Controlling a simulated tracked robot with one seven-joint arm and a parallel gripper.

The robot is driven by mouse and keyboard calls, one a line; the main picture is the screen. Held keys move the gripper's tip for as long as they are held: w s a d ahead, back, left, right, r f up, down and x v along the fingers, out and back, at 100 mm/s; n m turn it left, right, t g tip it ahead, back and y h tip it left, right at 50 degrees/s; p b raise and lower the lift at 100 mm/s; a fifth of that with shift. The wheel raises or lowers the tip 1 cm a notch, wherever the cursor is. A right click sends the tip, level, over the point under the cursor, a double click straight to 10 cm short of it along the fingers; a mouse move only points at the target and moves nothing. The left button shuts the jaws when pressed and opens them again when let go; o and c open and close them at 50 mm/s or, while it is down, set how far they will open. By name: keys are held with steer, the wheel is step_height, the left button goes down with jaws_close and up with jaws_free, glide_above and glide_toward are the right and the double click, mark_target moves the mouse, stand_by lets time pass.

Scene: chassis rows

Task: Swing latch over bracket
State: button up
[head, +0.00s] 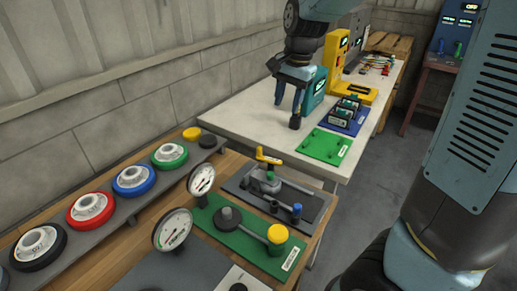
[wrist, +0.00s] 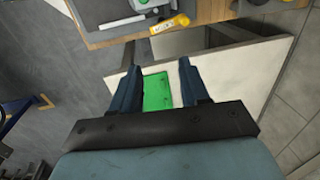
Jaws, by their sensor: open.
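A latch unit sits on a dark grey plate (head: 238,187) on the wooden bench. It has a grey body (head: 262,186), a small green knob and a yellow handle (head: 268,157) raised at its back. A grey bar runs from the body toward a blue-topped peg (head: 297,211); I cannot tell which part is the bracket. In the wrist view the yellow handle (wrist: 170,24) shows at the top edge, and most of the unit is cut off. My gripper (head: 287,112) is open and empty, pointing down over the white table, beyond the latch unit. Its fingers (wrist: 160,66) stand wide apart.
A green board (head: 322,147) lies on the white table (head: 235,110) near my gripper. A blue rack (head: 345,117) and a yellow stand (head: 335,55) are close by. Gauges, a green plate (head: 262,256) and coloured rings line the wooden bench (head: 150,207).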

mark_target(259, 147)
steer(key=w+a+f+m+g+h, duration=0.1)
steer(key=w+a+f+m, duration=0.2)
steer(key=w+a+f, duration=0.3)
steer(key=f, duration=0.4)
steer(key=a+f, duration=0.1)
steer(key=f, duration=0.4)
steer(key=s+f, duration=0.1)
steer(key=f, duration=0.3)
steer(key=shift+a+f, duration=0.15)
steer(key=shift+f, duration=0.25)
steer(key=shift+c, duration=0.3)
